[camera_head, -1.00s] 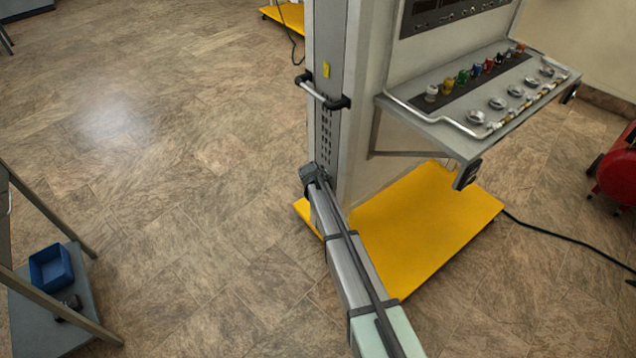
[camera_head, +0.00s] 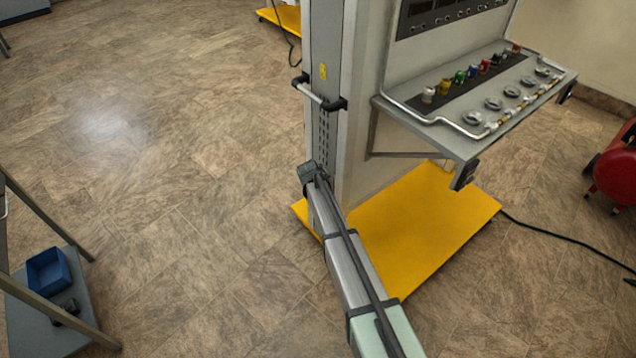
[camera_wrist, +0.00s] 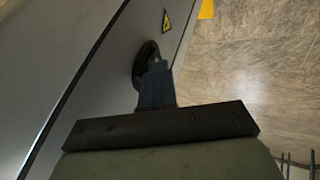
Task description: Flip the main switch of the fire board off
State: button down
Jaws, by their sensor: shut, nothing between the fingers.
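The fire board is a tall grey cabinet; its narrow side (camera_head: 322,45) shows in the head view, and a grey panel (camera_wrist: 85,45) fills the left of the wrist view. A dark round part (camera_wrist: 146,51), seemingly the main switch, sits on this panel. My gripper (camera_wrist: 156,72) is shut and empty, its fingertips in front of the round part and hiding much of it. I cannot tell whether they touch it, or which way the switch is set. In the head view my gripper (camera_head: 310,172) is at the cabinet's lower side, with the switch not visible.
A shelf (camera_head: 450,150) with coloured knobs and a tubular rail juts from the cabinet's right. A black-ended handle (camera_head: 320,97) is above my gripper. The yellow base (camera_head: 430,225) lies below. A red tank (camera_head: 615,175) stands at far right. Open floor lies left.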

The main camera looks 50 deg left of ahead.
jog(key=shift+r, duration=0.1)
jog(key=s+d+r, duration=0.3)
jog(key=s+r, duration=0.5)
jog(key=shift+s+d+r, duration=0.25)
jog(key=shift+d, duration=0.05)
dwell(0.3)
jog(key=shift+s+f, duration=0.2)
jog(key=shift+f, duration=0.45)
